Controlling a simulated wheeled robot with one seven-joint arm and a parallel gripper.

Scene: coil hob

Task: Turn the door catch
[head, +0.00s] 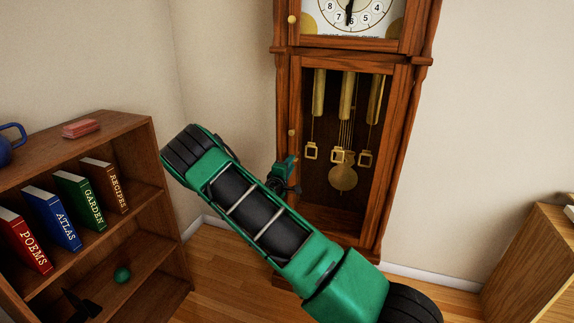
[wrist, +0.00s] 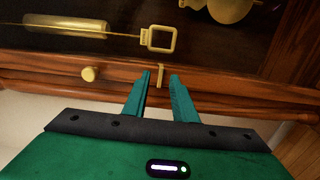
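The door catch (wrist: 160,74) is a small upright brass piece on the wooden frame of the lower clock door. In the wrist view it sits between and just beyond my gripper's (wrist: 160,84) two teal fingertips. The fingers are open, one on each side of it, and I cannot tell whether either touches it. A round brass knob (wrist: 90,74) is on the same frame, left of the catch. In the head view my gripper (head: 290,178) is at the left frame of the clock's lower door (head: 292,100), below its knob (head: 292,132). My gripper hides the catch there.
The tall wooden clock (head: 425,62) stands against the wall, with brass weights and a pendulum (head: 343,178) behind its lower door. A bookshelf (head: 140,135) with several books is at left, and a wooden cabinet (head: 535,260) at right. Open floor shows between them.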

